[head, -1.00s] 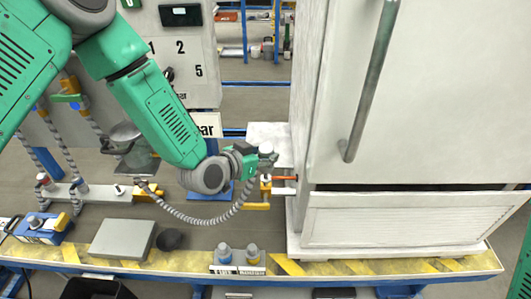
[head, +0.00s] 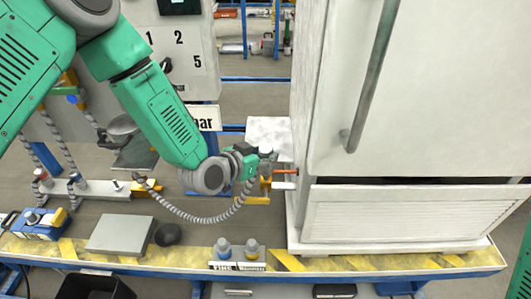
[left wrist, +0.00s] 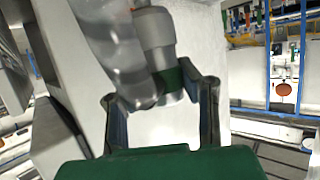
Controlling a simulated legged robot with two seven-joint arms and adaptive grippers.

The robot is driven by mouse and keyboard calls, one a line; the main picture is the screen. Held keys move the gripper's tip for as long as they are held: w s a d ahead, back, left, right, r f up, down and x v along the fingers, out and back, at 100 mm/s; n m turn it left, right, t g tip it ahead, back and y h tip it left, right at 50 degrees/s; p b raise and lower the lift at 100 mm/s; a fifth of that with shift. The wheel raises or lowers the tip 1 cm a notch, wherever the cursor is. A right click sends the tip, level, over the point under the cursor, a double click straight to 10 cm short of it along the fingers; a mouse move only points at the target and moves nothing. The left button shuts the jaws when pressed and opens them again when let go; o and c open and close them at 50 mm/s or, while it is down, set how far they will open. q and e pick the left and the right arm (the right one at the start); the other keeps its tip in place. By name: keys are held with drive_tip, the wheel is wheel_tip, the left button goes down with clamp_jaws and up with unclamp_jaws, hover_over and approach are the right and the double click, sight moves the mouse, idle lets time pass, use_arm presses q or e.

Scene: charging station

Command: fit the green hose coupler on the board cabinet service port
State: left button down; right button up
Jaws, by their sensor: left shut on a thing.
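The hose coupler shows in the left wrist view as a grey cylinder with a green band (left wrist: 170,80), with a grey hose rising from it. My left gripper (head: 264,168) is shut on it; its fingers (left wrist: 162,97) stand on both sides of the coupler in the wrist view. In the head view the ribbed hose (head: 195,217) curves from the gripper to a bar at left. The gripper is beside the left side of the white cabinet (head: 400,90). A short orange piece (head: 285,172) and a pale stub (head: 284,186) lie between gripper and cabinet. I cannot tell whether the coupler touches a port. My right gripper is out of view.
The cabinet's lower louvred panel (head: 410,215) has a dark gap above it. A grey plate (head: 121,235), a dark cup (head: 168,234) and two small capped fittings (head: 237,250) are along the yellow-striped bench edge (head: 340,264). More hoses hang at left.

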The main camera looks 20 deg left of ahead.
use_arm(q)
drive_tip(key=shift+f+b, duration=0.3)
drive_tip(key=shift+f, duration=0.15)
drive_tip(key=c, duration=1.1)
unclamp_jaws()
drive_tip(key=shift+o, duration=0.2)
drive_tip(key=shift+s, duration=0.1)
drive_tip(key=v, duration=1.2)
drive_tip(key=shift+f, duration=0.1)
